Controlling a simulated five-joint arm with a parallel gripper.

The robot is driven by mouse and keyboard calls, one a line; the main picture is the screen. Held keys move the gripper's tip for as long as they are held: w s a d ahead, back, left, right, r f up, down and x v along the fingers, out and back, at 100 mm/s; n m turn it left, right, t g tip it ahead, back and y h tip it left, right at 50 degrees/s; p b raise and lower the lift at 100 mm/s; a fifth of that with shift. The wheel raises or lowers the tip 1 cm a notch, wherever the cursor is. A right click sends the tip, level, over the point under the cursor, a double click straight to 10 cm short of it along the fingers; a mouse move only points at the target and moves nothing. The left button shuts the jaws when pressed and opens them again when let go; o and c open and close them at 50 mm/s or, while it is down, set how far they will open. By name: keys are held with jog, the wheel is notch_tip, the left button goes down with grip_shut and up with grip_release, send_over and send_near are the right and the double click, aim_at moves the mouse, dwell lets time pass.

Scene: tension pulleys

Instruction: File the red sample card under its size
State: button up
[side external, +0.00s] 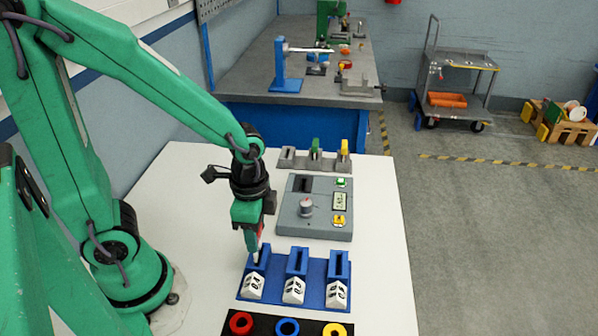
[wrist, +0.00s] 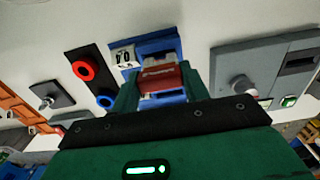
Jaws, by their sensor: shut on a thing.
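The red card (wrist: 160,76) is between the two fingers of my gripper (wrist: 160,90) in the wrist view. A sliver of the red card (side external: 261,229) also shows in the side view. My gripper (side external: 257,250) is shut on it and points down at the left slot of the blue three-slot block (side external: 276,266). I cannot tell whether the card's lower edge is inside that slot or just above it. White labels (side external: 293,290) stand before the slots; their marks are too small to read surely. The middle and right slots look empty.
A grey holder (side external: 288,160) at the back has a green card (side external: 316,146) and a yellow card (side external: 345,147); its left slot is empty. A grey box (side external: 318,225) with a knob stands behind the block. A black strip with coloured rings (side external: 287,327) lies in front.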

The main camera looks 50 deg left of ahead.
jog(key=shift+f, duration=1.8)
dwell(1.6)
jog(key=o, duration=1.5)
jog(key=shift+c, duration=0.2)
jog(key=shift+r, duration=0.15)
jog(key=shift+r, duration=3.85)
jog(key=shift+w+a+r+n+t, duration=0.15)
jog(key=shift+r+n, duration=0.1)
jog(key=shift+r, duration=0.15)
jog(key=shift+a+r+n+t, duration=0.1)
jog(key=shift+r+n+t, duration=0.05)
jog(key=shift+r+n, duration=0.15)
jog(key=s+a+r+n+t, duration=0.1)
jog(key=a+r+n+t, duration=0.3)
jog(key=r+n, duration=0.4)
jog(key=shift+s+r+t, duration=0.3)
jog(key=shift+r+t, duration=0.2)
jog(key=shift+r, duration=0.75)
